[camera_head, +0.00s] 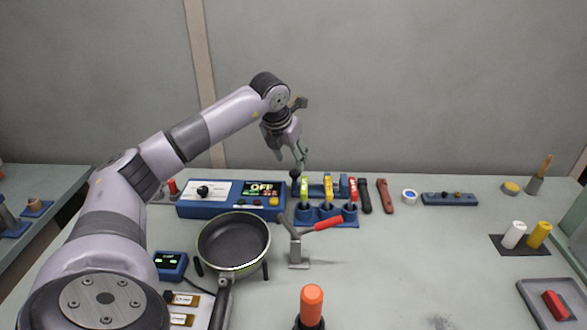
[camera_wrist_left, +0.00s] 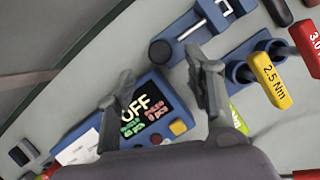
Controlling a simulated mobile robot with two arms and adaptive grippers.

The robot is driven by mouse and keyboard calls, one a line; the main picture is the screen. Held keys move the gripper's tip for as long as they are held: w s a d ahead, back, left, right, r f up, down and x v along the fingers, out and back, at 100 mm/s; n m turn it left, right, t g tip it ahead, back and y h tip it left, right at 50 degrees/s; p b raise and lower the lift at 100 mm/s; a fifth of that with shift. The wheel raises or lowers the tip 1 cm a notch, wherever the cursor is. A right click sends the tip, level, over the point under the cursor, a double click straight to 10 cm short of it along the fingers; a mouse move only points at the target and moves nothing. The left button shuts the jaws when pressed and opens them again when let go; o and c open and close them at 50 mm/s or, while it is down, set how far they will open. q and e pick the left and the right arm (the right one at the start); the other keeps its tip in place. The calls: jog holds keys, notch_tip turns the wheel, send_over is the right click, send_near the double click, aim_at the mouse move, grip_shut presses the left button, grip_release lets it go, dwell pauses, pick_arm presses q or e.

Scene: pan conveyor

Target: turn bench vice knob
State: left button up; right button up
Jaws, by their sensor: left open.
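The blue bench vice (camera_head: 325,188) stands at the back of the table, behind a row of torque screwdrivers, which partly hide it. Its dark round knob (camera_head: 295,174) sticks out on its left side. In the left wrist view the vice (camera_wrist_left: 213,18) is at the top and its knob (camera_wrist_left: 160,51) lies just beyond the fingertips. My left gripper (camera_head: 301,161) points down just above the knob. In the wrist view the left gripper (camera_wrist_left: 163,70) has its fingers spread apart with nothing between them. My right gripper is not in view.
A blue control box (camera_head: 228,202) reading OFF stands left of the vice. Coloured screwdrivers (camera_head: 328,194) stand in a blue holder (camera_head: 338,219) in front. A frying pan (camera_head: 234,243) sits nearer me. The right middle of the table is mostly clear.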

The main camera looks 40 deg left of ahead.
aim_at(294, 172)
pick_arm(q)
jog(key=x, duration=0.5)
jog(key=shift+w+f, duration=0.15)
jog(key=shift+f, duration=0.15)
jog(key=shift+c, duration=0.4)
grip_shut()
